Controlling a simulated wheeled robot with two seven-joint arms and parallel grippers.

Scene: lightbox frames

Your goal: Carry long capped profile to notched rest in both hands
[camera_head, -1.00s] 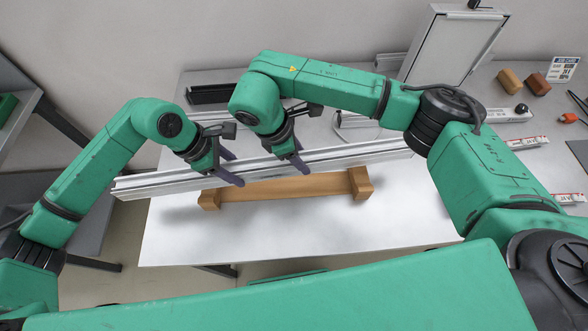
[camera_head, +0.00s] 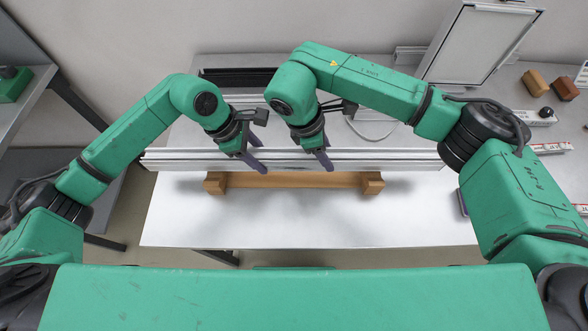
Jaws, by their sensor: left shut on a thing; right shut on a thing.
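The long capped profile (camera_head: 380,160) is a silver grooved bar lying level across the picture, its left end past the table's left edge. My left gripper (camera_head: 252,166) is shut on it left of its middle. My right gripper (camera_head: 322,160) is shut on it a little further right. The wooden notched rest (camera_head: 290,181) stands on the table just in front of the profile in the picture, and the profile covers its far side. I cannot tell the height between the profile and the rest. The profile's right end is near my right arm.
The white table (camera_head: 300,225) is clear in front of the rest. A black tray (camera_head: 235,77) lies at the back left, and a framed light panel (camera_head: 480,45) stands at the back right. Brown blocks (camera_head: 535,82) sit at the far right. A grey shelf (camera_head: 45,100) is at left.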

